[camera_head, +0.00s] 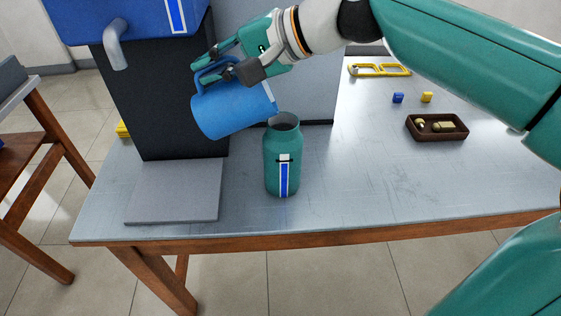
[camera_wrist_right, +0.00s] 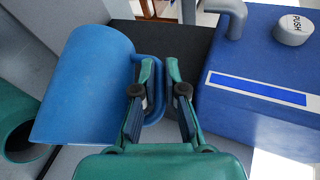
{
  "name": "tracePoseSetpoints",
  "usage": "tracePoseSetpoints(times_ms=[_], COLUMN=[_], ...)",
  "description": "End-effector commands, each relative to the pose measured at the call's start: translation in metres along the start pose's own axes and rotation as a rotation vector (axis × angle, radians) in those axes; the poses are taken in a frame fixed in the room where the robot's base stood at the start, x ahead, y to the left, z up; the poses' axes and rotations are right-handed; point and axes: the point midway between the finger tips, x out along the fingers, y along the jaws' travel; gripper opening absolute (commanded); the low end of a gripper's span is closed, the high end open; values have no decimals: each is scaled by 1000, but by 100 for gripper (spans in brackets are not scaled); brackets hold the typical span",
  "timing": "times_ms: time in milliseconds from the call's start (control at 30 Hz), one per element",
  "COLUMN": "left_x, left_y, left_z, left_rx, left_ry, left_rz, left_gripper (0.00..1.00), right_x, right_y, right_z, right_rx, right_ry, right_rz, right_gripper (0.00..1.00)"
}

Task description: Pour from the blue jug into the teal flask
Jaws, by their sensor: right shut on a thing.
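The blue jug (camera_head: 232,107) is held in the air above the table, tilted with its mouth end toward the right. My right gripper (camera_head: 214,72) is shut on the jug's handle. In the right wrist view, the gripper (camera_wrist_right: 158,75) has its fingers at the handle of the jug (camera_wrist_right: 85,85). The teal flask (camera_head: 283,160) stands upright on the table with its open mouth up, just right of and below the jug's rim. Part of the flask (camera_wrist_right: 18,125) shows at the left of the right wrist view. Any contents of the jug are hidden. My left gripper is out of view.
A blue and black dispenser (camera_head: 150,90) with a grey base plate stands close on the left. The front middle is clear.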

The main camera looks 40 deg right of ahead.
Motion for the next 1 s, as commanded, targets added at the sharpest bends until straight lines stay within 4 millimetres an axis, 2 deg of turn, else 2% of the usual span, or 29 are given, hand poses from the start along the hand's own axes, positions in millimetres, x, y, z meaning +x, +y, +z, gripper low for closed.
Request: tracePoseSetpoints(times_ms=[867, 1000], left_x=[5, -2], left_y=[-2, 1], left_z=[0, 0], left_rx=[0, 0], left_ry=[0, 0], left_rz=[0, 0], left_gripper=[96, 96], right_x=[-3, -2], right_y=[-1, -4], right_z=[-1, 0], right_rx=[8, 3], right_ry=[-2, 0], right_rz=[-22, -6], right_gripper=[0, 0])
